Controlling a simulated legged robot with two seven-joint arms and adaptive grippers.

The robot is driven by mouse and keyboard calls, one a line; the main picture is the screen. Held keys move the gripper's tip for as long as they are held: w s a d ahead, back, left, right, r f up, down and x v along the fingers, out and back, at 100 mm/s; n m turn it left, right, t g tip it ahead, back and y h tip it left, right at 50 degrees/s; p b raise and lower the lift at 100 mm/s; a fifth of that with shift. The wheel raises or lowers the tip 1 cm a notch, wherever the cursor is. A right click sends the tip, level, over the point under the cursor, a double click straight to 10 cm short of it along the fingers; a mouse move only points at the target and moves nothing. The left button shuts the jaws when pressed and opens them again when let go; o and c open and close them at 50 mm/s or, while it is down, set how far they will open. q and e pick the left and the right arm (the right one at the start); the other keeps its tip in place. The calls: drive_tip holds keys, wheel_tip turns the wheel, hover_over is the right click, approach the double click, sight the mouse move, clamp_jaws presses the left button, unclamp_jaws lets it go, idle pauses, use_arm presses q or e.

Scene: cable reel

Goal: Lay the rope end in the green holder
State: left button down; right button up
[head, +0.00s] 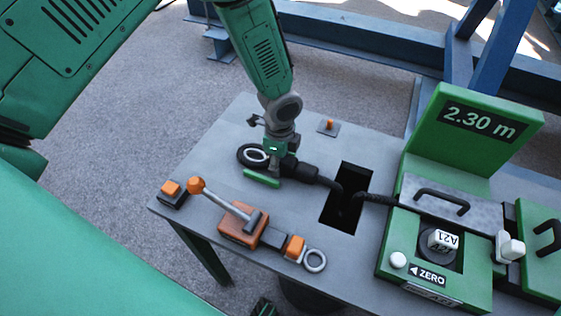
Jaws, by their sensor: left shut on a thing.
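My left gripper (284,167) is at the far left part of the grey table, pointing down and shut on the rope end. The black rope (322,181) runs right from the gripper, over the dark rectangular opening, to the green measuring unit. A black loop with a pale inner ring (241,154), apparently the eye of the rope end, shows left of the fingers. A short green bar (262,179), probably the green holder, lies just in front of the loop. The gripper partly hides this spot, so I cannot tell whether loop and bar touch. My right gripper is not in view.
The grey table (215,150) has a dark opening (354,174). The green measuring unit (480,135) reading 2.30 m stands right. An orange-knobbed lever (196,186), an orange button (171,188) and a grey ring (315,261) are in front. A small orange peg (329,125) stands behind.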

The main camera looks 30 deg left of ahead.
use_arm(q)
drive_tip(key=c, duration=1)
unclamp_jaws()
drive_tip(key=shift+o, duration=0.2)
